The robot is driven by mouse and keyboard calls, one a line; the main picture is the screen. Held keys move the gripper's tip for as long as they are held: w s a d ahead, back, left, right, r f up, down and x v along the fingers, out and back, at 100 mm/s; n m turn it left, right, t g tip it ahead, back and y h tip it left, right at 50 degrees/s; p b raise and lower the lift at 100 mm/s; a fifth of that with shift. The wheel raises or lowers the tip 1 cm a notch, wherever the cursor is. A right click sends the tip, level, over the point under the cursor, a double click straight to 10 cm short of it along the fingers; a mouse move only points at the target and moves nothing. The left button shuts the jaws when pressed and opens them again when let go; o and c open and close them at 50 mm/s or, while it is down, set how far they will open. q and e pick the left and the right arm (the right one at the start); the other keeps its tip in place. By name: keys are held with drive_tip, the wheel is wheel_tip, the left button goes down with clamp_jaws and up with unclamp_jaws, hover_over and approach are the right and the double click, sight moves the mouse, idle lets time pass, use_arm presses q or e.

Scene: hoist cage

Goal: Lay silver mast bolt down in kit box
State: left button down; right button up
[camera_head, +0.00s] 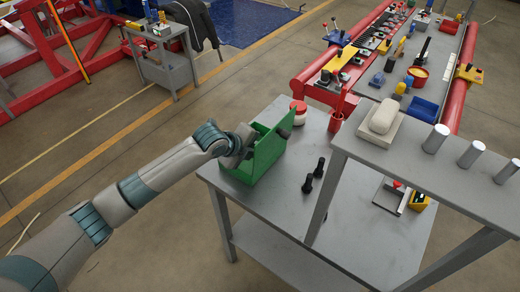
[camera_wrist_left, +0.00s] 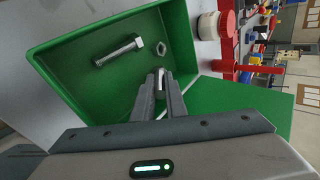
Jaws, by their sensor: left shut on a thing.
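The green kit box (camera_head: 266,172) stands on the grey table with its green panel raised. In the left wrist view I look into the box (camera_wrist_left: 85,80). A silver bolt (camera_wrist_left: 117,51) with a hex head lies on its floor, and a silver nut (camera_wrist_left: 161,47) lies beside it. My left gripper (camera_head: 247,148) is at the box; in the left wrist view its fingertips (camera_wrist_left: 159,76) are over the box, apart from that bolt. They are shut on a small silver piece (camera_wrist_left: 161,80), mostly hidden by the fingers; I cannot tell which part it is. My right gripper is not in view.
A raised grey shelf (camera_head: 400,160) carries silver cylinders. The front of the table is clear.

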use_arm(q)
drive_tip(key=c, duration=1.7)
unclamp_jaws()
drive_tip(key=shift+s+a+r, duration=0.1)
drive_tip(key=shift+s+a+r, duration=0.25)
drive_tip(key=shift+a+r, duration=0.1)
drive_tip(key=shift+r, duration=0.1)
drive_tip(key=shift+b+v, duration=1.9)
drive_tip(key=shift+v, duration=6.05)
drive_tip(key=shift+s+f, duration=0.1)
